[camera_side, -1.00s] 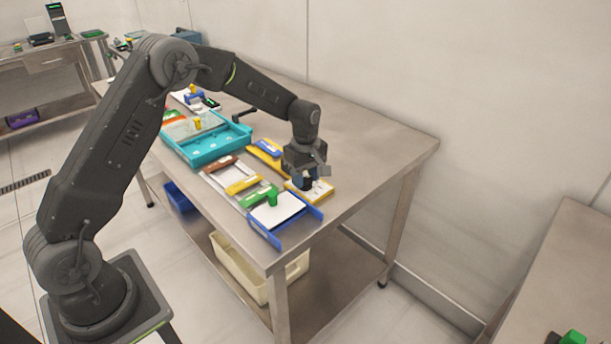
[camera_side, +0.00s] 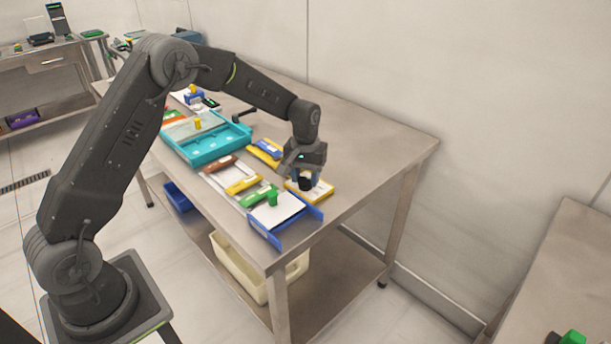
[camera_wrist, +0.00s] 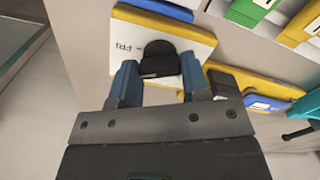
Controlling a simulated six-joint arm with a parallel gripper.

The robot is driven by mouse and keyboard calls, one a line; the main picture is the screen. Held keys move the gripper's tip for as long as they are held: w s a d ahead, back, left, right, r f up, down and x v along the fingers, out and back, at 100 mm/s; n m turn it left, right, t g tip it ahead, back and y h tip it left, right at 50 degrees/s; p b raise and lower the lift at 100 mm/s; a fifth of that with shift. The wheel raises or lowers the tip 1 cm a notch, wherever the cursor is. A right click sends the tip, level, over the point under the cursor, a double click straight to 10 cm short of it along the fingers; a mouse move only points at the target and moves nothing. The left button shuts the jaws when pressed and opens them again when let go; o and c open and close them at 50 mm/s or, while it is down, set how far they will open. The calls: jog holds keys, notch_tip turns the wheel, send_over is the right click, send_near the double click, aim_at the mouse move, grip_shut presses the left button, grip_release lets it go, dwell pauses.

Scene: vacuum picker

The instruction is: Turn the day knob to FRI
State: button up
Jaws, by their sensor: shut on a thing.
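The day knob (camera_wrist: 160,60) is black and stands on a white plate (camera_wrist: 97,45) with a yellow edge. The letters FRI are printed on the plate, just left of the knob in the wrist view. The blue fingers of my gripper (camera_wrist: 158,72) are on either side of the knob, shut on it. In the side view my gripper (camera_side: 306,176) points down at the plate (camera_side: 322,190) near the table's right end. The knob's pointing direction and any other day labels cannot be made out.
A blue-sided tray (camera_side: 275,236) with a white sheet lies in front of the plate. Green, yellow and red-brown blocks lie to its left, with a teal tray (camera_side: 207,158) beyond. The steel table (camera_side: 372,150) is clear to the right and behind.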

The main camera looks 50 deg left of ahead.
aim_at(305, 178)
jog(key=m, duration=0.5)
jog(key=shift+m, duration=0.3)
jog(key=shift+r, duration=0.1)
dwell(0.3)
jog(key=o, duration=0.9)
jog(key=shift+r, duration=6.85)
